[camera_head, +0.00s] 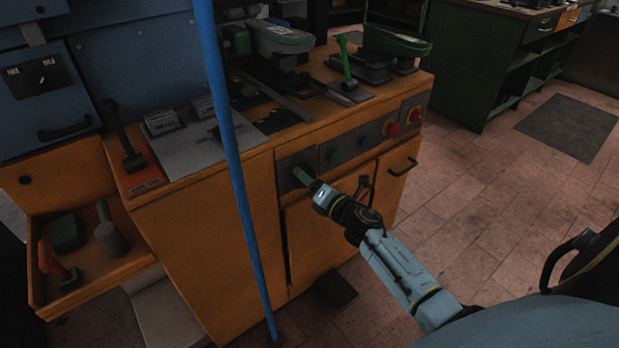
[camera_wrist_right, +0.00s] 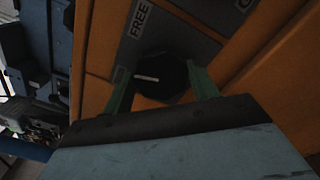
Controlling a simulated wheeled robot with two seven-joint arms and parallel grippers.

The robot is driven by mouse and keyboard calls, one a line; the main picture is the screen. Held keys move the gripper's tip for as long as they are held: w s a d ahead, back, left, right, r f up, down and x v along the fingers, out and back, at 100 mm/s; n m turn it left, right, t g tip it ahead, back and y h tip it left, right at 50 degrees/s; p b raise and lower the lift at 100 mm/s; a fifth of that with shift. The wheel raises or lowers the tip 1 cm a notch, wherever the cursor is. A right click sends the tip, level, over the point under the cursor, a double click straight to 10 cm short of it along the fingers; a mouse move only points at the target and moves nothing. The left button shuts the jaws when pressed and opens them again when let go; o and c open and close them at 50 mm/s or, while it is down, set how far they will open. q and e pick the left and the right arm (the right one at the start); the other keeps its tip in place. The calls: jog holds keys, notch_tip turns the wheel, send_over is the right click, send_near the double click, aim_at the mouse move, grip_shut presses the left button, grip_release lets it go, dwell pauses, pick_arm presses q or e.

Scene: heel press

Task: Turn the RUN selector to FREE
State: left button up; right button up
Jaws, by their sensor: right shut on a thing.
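The RUN selector is a round black knob (camera_wrist_right: 165,78) on a grey plate in the right wrist view. A white pointer line on it lies nearly level, at the knob's left side. The word FREE (camera_wrist_right: 139,18) is printed on the plate above and left of the knob. My right gripper (camera_wrist_right: 162,72) has its green fingers on either side of the knob and is shut on it. In the head view my right gripper (camera_head: 303,176) is at the left end of the cabinet's front panel and hides most of the knob. My left gripper is not in view.
The orange cabinet (camera_head: 215,235) carries green (camera_head: 334,157), blue (camera_head: 362,143) and red (camera_head: 391,128) controls right of the knob. A blue pole (camera_head: 232,160) stands in front, left of my right gripper. An open drawer (camera_head: 135,265) juts out at left.

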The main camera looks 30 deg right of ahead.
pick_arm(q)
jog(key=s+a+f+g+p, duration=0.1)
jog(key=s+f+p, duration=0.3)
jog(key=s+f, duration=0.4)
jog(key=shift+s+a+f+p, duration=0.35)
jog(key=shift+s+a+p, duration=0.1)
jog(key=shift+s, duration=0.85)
pick_arm(e)
jog(key=shift+f+m, duration=0.2)
jog(key=shift+m, duration=7.3)
jog(key=o, duration=1)
jog(key=shift+c, duration=0.2)
jog(key=shift+s, duration=0.15)
